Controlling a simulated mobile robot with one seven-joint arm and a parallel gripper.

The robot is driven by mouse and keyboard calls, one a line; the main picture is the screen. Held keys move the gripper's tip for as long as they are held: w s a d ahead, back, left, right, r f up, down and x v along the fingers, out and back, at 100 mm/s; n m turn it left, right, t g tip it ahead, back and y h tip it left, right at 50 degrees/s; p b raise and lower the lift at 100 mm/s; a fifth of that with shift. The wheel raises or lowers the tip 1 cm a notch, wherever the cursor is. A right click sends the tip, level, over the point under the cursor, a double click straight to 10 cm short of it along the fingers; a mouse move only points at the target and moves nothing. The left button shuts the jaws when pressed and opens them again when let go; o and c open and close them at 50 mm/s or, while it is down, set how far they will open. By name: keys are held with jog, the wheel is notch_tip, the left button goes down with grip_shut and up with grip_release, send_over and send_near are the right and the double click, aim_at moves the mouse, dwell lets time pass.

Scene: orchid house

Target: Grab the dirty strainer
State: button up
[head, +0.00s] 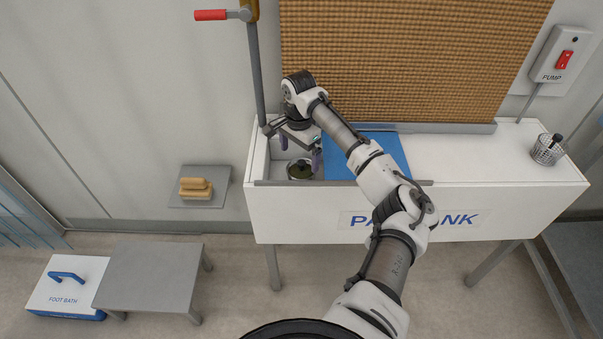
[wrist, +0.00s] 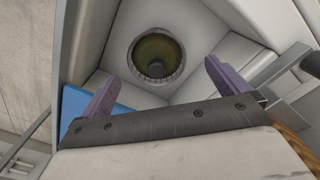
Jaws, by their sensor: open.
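The dirty strainer (head: 300,169) is a small round cup with a dark rim and a green-brown inside. It stands at the bottom of the open left section of the white tank (head: 300,215). In the wrist view the strainer (wrist: 136,66) shows its round mouth from above, near the top middle. My gripper (head: 300,153) is over that open section, above the strainer. Its two purple fingers are spread apart with nothing between them; in the wrist view the gripper (wrist: 160,75) has one finger on each side below the strainer. It does not appear to touch the strainer.
A blue panel (head: 388,144) lies right of the opening. Tank walls surround the strainer closely. A grey post with a red handle (head: 211,15) rises at the back left.

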aim_at(301, 162)
jog(key=shift+s+d+f+p, duration=0.15)
jog(key=shift+f+p, duration=0.2)
jog(key=shift+f, duration=1.2)
jog(key=shift+d+f+p, duration=0.15)
jog(key=shift+f+p, duration=0.15)
jog(key=shift+f, duration=1.25)
jog(key=c, duration=1)
